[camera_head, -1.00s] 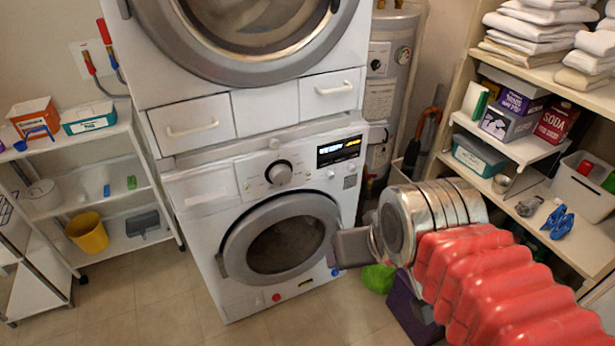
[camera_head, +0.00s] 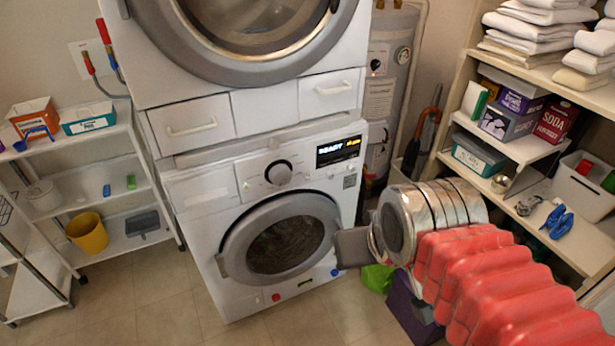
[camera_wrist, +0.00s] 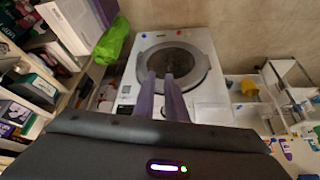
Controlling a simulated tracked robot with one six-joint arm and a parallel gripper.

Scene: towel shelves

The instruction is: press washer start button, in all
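The white front-loading washer (camera_head: 190,240) stands below a second stacked machine. Its round door (camera_head: 278,238) looks shut. A knob (camera_head: 279,173) and a lit dark display (camera_head: 338,151), which seems to read READY, are on its panel. Small round buttons (camera_head: 331,174) sit just below the display; I cannot tell which is start. The wrist view shows the washer upside down, with its door (camera_wrist: 178,68) behind the fingers. My gripper (camera_wrist: 161,77) has two purple-grey fingers with a narrow gap and nothing between them. In the head view the arm hides its fingertips; it is in front of the washer's lower right.
A white shelf rack (camera_head: 130,165) with boxes and a yellow bucket (camera_head: 87,233) stands left. Wooden shelves (camera_head: 455,95) with towels and boxes stand right. A green item (camera_head: 376,278) and a purple bin (camera_head: 402,308) are on the floor below my arm. Floor before the washer is clear.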

